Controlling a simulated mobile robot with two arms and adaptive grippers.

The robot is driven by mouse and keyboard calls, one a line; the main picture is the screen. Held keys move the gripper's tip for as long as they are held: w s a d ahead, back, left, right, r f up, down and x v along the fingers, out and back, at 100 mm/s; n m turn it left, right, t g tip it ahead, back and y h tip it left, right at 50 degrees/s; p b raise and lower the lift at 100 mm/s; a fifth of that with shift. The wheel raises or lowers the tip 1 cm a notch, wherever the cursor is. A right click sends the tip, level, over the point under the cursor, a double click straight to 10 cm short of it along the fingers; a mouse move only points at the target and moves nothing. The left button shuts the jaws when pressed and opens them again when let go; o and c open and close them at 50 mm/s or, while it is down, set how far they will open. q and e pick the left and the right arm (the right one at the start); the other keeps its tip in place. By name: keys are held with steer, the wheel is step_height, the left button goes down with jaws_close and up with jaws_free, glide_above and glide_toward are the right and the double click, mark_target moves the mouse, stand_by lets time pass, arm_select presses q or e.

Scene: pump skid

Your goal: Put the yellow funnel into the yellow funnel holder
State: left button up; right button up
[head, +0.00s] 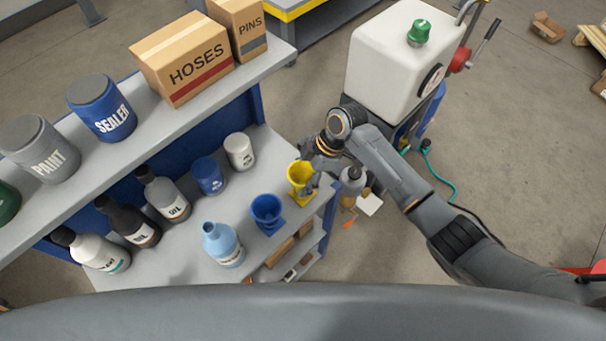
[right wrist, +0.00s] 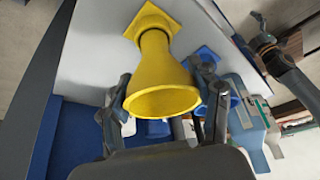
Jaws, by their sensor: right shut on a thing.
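The yellow funnel (head: 298,171) is near the right end of the grey bench shelf, wide mouth up. My right gripper (head: 306,168) is shut on it, coming from the back right. In the right wrist view, the funnel (right wrist: 162,88) sits between the two fingers of that gripper (right wrist: 163,100), mouth towards the camera. Its narrow end points at the yellow funnel holder (right wrist: 152,17), a square yellow base on the shelf. They overlap in the picture; I cannot tell how deep the spout sits. The holder (head: 298,199) shows below the funnel in the head view.
A blue funnel (head: 267,207) in a blue holder stands just left of the yellow one. A light blue bottle (head: 222,246), a blue can (head: 208,176) and a white can (head: 240,151) stand nearby. A white tank (head: 398,62) is behind my right arm.

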steer(key=shift+f+b, duration=0.5)
steer(key=shift+f, duration=0.25)
steer(key=o, duration=1.4)
steer(key=shift+c, duration=0.2)
steer(key=v, duration=1.2)
